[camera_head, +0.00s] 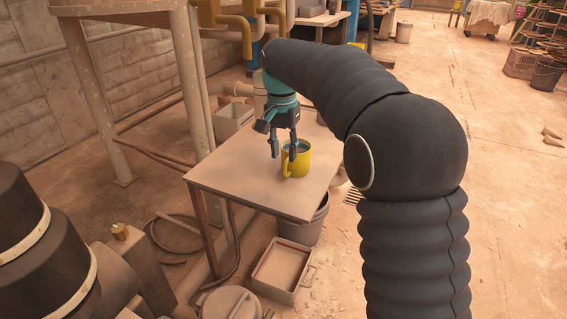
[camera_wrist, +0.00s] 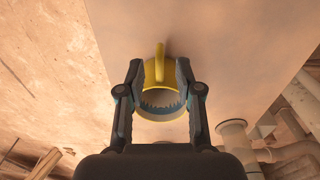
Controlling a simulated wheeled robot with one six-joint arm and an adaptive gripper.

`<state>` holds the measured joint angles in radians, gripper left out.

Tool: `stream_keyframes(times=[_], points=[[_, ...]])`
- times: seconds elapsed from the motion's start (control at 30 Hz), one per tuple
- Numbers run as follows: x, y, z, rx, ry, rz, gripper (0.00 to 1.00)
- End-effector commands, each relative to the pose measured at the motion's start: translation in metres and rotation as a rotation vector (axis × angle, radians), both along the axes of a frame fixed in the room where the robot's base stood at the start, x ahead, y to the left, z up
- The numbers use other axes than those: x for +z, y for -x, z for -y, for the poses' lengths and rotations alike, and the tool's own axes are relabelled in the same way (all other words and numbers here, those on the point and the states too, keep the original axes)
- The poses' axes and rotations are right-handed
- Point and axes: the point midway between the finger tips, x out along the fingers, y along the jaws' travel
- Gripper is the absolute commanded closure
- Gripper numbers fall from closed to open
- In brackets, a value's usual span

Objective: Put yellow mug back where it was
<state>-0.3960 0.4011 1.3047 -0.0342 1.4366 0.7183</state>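The yellow mug (camera_head: 303,161) stands upright on the small brown table (camera_head: 236,181), with its handle toward the front left in the head view. In the wrist view the mug (camera_wrist: 158,74) lies between the lines of my two fingers, its handle pointing up the picture and its opening toward me. My gripper (camera_head: 283,153) points down at the mug's left side, with its fingers spread apart. The right finger overlaps the mug in the head view. In the wrist view my gripper (camera_wrist: 159,68) looks open. Whether a finger touches the mug is unclear.
The tabletop around the mug is bare. A grey bin (camera_head: 304,225) and a shallow box (camera_head: 281,270) stand below the table's front edge. A metal support leg (camera_head: 192,80) rises behind the table's left side. Open floor (camera_head: 500,170) lies to the right.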

Motion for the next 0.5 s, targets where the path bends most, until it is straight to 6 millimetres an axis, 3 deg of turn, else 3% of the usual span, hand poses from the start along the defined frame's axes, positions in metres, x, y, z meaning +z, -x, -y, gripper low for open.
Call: stream_keyframes(times=[0.03, 0.2, 0.5], points=[[0.011, 0.0, -0.001, 0.0, -0.001, 0.003, 0.65], [0.032, 0.0, -0.001, 0.0, -0.001, 0.0, 0.65], [0.04, 0.001, -0.001, 0.0, 0.0, -0.001, 0.65]])
